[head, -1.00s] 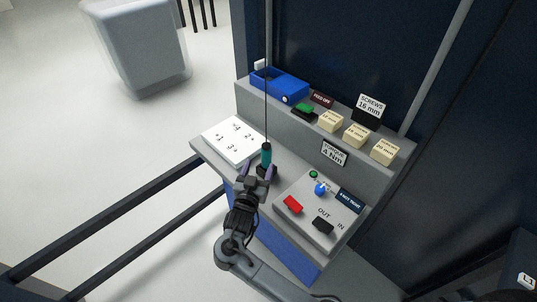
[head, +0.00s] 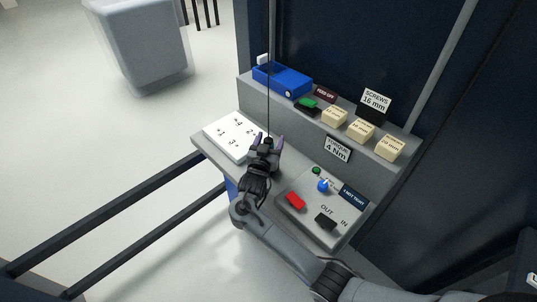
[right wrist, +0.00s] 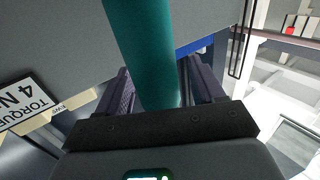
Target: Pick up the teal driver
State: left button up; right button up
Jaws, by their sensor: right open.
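The teal driver (right wrist: 145,50) fills the middle of the right wrist view as a thick teal cylinder. It stands between the two purple-grey fingers of my right gripper (right wrist: 160,88), with the fingers open on either side. In the head view my right gripper (head: 266,143) is over the left part of the bench, at the lower end of the thin dark cord (head: 269,70). The gripper and wrist hide nearly all of the driver there. I cannot tell whether a finger touches it. My left gripper is not in view.
A white sheet with black marks (head: 226,133) lies left of the gripper. The control panel (head: 300,222) with red, black and blue controls is to the right. Behind, the raised shelf (head: 315,125) holds a blue bin (head: 281,78) and cream boxes (head: 361,129).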

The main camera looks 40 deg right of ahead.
jog(key=shift+c, duration=0.2)
jog(key=c, duration=1.1)
